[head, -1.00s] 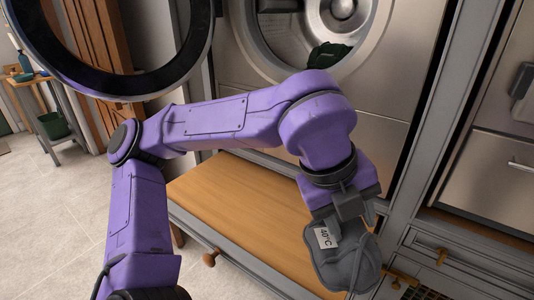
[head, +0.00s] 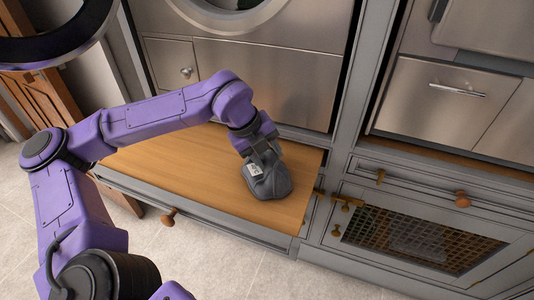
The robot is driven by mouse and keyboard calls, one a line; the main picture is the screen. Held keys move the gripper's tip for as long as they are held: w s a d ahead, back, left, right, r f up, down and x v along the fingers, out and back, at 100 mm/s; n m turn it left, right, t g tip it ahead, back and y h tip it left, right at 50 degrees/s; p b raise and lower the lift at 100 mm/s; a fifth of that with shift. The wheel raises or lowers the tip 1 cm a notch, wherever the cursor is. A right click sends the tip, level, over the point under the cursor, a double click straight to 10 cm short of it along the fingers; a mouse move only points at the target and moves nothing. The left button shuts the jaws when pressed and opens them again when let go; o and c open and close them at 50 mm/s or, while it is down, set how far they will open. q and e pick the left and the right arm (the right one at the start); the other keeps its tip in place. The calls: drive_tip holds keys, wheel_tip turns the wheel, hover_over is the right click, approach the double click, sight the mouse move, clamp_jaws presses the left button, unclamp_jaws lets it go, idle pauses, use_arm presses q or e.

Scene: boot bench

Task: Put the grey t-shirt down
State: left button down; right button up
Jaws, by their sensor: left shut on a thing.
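The grey t-shirt (head: 268,184) is a dark crumpled bundle with a small white label. It is at the right part of the wooden bench top (head: 180,171), and its lower side appears to touch the wood. My left gripper (head: 261,158) is shut on the upper part of the t-shirt, coming down from above. The fingertips are partly hidden by the cloth. My right gripper is not in view.
A washing machine (head: 290,80) stands behind the bench, its round door open at the upper left. A cabinet with a mesh door (head: 420,240) and brass latch is on the right. Bare wood lies left of the t-shirt.

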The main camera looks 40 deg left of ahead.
use_arm(q)
drive_tip(key=c, duration=0.5)
unclamp_jaws()
drive_tip(key=shift+d, duration=0.1)
drive_tip(key=shift+c, duration=0.2)
drive_tip(key=shift+s+r, duration=0.1)
drive_tip(key=shift+r, duration=0.1)
drive_tip(key=p+v, duration=0.1)
drive_tip(key=v, duration=1)
drive_tip(key=shift+r, duration=0.35)
drive_tip(key=shift+s, duration=0.1)
